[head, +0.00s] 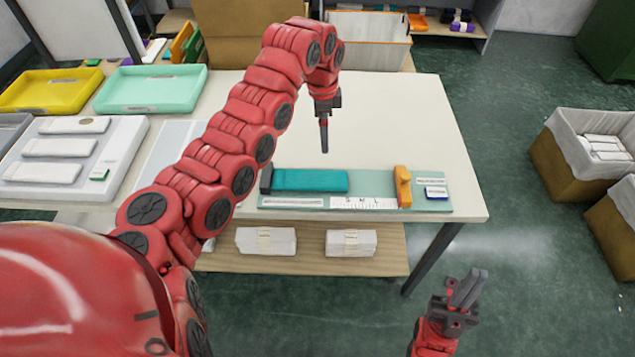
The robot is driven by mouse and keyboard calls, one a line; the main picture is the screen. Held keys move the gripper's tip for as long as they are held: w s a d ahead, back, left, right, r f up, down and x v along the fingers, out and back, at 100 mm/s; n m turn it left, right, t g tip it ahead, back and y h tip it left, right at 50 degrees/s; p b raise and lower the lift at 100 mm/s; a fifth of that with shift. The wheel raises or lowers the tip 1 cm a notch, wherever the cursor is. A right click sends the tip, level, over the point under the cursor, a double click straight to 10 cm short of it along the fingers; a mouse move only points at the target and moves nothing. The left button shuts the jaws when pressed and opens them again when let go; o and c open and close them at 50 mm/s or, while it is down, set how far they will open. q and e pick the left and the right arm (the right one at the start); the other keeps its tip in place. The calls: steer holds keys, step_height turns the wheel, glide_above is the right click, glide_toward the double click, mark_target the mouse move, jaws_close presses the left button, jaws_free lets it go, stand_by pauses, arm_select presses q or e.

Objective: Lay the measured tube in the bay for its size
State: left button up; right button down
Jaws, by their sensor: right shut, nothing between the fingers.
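A teal tube (310,180) lies on the pale green measuring board (432,206), its left end at a dark stop (266,179). An orange slider (403,187) stands to the right of the tube, with a gap between. A printed scale (362,203) runs along the board's front. My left gripper (324,150) points down above the table, behind the tube and apart from it; its fingers overlap in this view, so their opening is unclear. My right gripper (467,288) is shut and empty, beyond the table's front right. No bay for the tube can be told for certain.
A yellow tray (50,108) and a mint tray (152,108) sit at the table's back left. A white panel (128,150) with pale slots lies in front. The table's right half (410,115) is clear. Bundles (265,241) lie on the shelf below. Lined crates (565,160) stand right.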

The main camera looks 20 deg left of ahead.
arm_select(q)
steer(key=s, duration=0.1)
steer(key=p, duration=0.5)
glide_above(317, 178)
steer(key=shift+g, duration=0.3)
steer(key=f, duration=1.1)
steer(key=shift+s+d, duration=0.2)
steer(key=shift+d, duration=0.2)
steer(key=shift+w+f, duration=0.1)
steer(key=shift+f, duration=0.25)
steer(key=shift+a+f+p, duration=0.1)
steer(key=shift+f+p, duration=0.2)
steer(key=shift+f, duration=0.15)
step_height(317, 178, down, 3)
steer(key=shift+a+f+p, duration=0.15)
steer(key=shift+f+p, duration=0.05)
steer(key=shift+p, duration=0.2)
steer(key=shift+w+f, duration=0.1)
steer(key=shift+f, duration=0.45)
steer(key=shift+c, duration=0.3)
